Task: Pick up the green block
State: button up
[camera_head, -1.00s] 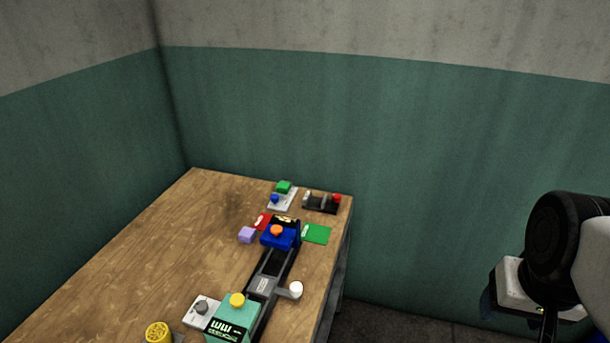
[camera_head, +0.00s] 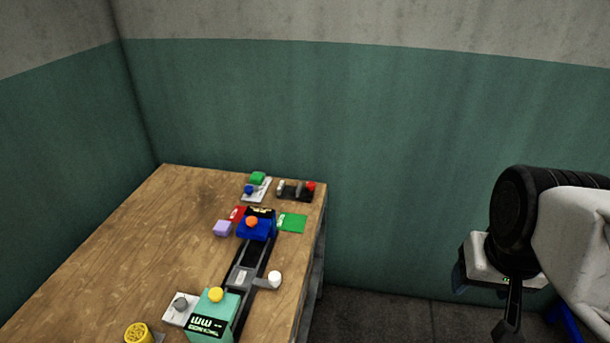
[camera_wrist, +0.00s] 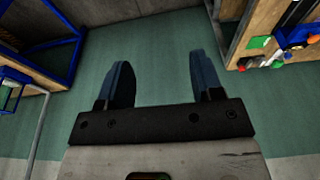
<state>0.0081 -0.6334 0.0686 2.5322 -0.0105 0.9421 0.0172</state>
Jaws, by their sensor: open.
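In the wrist view, a small green patch at the upper right looks like this block (camera_wrist: 268,63). My gripper (camera_wrist: 160,60) is open, with two dark blue fingers apart and nothing between them. In the head view my arm's end is at the right, off the table and well away from the block.
A flat green pad (camera_head: 293,223) lies beside the blue press (camera_head: 255,229). A black device with a red knob (camera_head: 296,190) stands right of the block. Open floor lies right of the table (camera_head: 130,230).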

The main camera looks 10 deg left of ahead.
jog(key=shift+o, duration=0.5)
jog(key=shift+o, duration=1.3)
